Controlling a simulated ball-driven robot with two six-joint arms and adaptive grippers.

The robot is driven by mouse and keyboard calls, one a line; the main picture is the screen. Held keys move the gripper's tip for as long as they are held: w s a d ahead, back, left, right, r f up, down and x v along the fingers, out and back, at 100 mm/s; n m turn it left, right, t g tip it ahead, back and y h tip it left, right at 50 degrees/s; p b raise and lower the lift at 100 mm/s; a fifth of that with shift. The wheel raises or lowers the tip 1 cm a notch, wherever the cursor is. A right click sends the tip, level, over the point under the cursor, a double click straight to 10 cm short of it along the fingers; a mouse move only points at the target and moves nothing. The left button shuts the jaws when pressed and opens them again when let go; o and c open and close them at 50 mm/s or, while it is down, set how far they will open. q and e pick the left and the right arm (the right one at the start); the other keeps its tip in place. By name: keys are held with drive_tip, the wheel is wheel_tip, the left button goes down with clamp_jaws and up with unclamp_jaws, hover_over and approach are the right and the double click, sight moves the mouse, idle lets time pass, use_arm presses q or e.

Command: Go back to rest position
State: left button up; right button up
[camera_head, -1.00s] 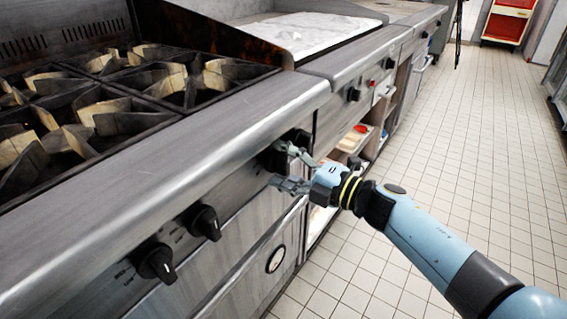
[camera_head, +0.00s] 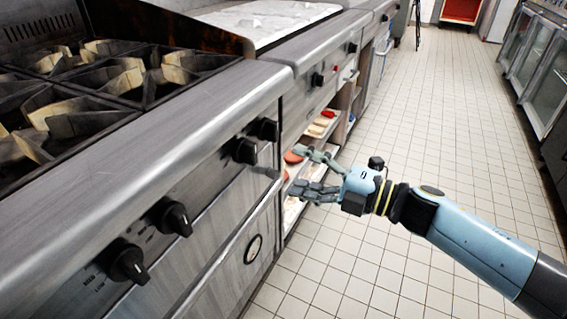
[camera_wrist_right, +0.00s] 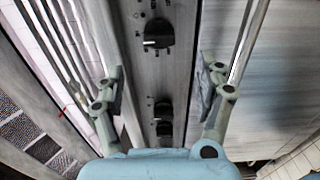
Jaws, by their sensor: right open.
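My right gripper (camera_head: 296,172) is open and empty. In the head view it is in front of the stove's front panel, to the right of the black knobs and apart from them. In the right wrist view its two fingers (camera_wrist_right: 163,92) are spread wide, with the panel and a black knob (camera_wrist_right: 158,33) seen between them. The stove knobs include an upper pair (camera_head: 240,150) and a nearer one (camera_head: 172,217). My left gripper is not in the head view.
The stove (camera_head: 170,110) with black burner grates (camera_head: 75,105) fills the left side. Open shelves (camera_head: 320,127) with food items lie under the counter behind my right gripper. The tiled floor (camera_head: 440,120) is free. Glass-fronted cabinets (camera_head: 535,60) stand at the far right.

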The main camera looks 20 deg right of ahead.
drive_tip(key=shift+s+d, duration=0.15)
idle(0.4)
drive_tip(key=s+d+f+m+g+h, duration=0.1)
drive_tip(key=s+d+f+m+h, duration=0.15)
drive_tip(key=s+f+m, duration=0.45)
drive_tip(key=s+d+f+m+g+h, duration=0.1)
drive_tip(key=s+d+f+m+h, duration=0.2)
drive_tip(key=f, duration=0.8)
drive_tip(key=s+d+f+m+g+h, duration=0.1)
drive_tip(key=s+f+m+h, duration=0.35)
drive_tip(key=f, duration=0.35)
drive_tip(key=s+f+m+g, duration=0.3)
drive_tip(key=s+f, duration=0.2)
drive_tip(key=s, duration=0.5)
drive_tip(key=s+f+m+g+h, duration=0.1)
drive_tip(key=s+f+m+g, duration=0.3)
drive_tip(key=s, duration=0.7)
drive_tip(key=s+d+f+m+g, duration=0.1)
drive_tip(key=s+f+m+g, duration=0.2)
drive_tip(key=s+f, duration=0.3)
drive_tip(key=s, duration=0.4)
drive_tip(key=shift+s+f+m+g+h, duration=0.25)
drive_tip(key=shift+m+g+h, duration=0.05)
drive_tip(key=shift+m+h, duration=0.1)
drive_tip(key=shift+w+d, duration=0.1)
